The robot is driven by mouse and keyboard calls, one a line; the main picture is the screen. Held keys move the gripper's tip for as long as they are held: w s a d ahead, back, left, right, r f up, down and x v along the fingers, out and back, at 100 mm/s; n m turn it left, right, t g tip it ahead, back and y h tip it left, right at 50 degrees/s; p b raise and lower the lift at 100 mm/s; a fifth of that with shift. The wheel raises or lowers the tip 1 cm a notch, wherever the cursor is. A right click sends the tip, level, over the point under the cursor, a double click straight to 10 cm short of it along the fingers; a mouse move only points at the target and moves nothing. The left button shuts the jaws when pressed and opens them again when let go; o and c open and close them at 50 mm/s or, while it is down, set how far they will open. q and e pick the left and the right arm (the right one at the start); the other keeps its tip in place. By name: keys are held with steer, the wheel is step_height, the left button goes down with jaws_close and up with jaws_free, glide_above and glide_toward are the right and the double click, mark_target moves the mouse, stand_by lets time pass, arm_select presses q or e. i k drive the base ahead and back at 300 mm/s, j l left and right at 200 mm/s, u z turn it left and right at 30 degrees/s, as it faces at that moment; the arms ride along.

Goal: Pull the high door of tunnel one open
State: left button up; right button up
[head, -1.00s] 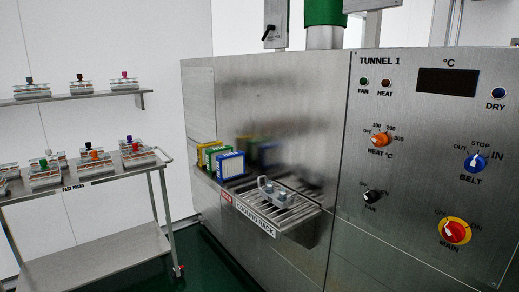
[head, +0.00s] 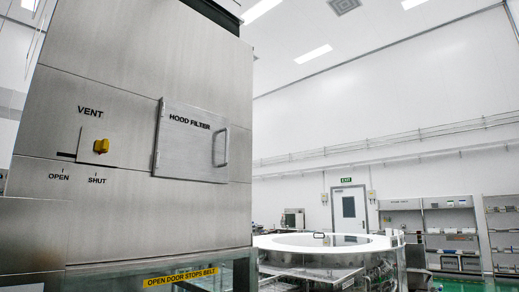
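A square metal door (head: 187,152) labelled HOOD FILTER sits high on the front of a tall steel cabinet (head: 110,215). It looks shut against the cabinet face. Its upright bar handle (head: 227,147) is on the right side of the door. No TUNNEL 1 label shows in the present view. Neither of my grippers is in view.
A yellow VENT knob (head: 101,146) is left of the door, above OPEN and SHUT marks. A yellow label (head: 188,276) reading OPEN DOOR STOPS BELT is below. A large round white-topped machine (head: 327,243) stands to the right. Shelves (head: 452,220) line the far wall.

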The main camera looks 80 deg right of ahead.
mark_target(192, 144)
steer(key=k+z, duration=0.1)
steer(key=z, duration=2.1)
steer(key=i+l, duration=0.1)
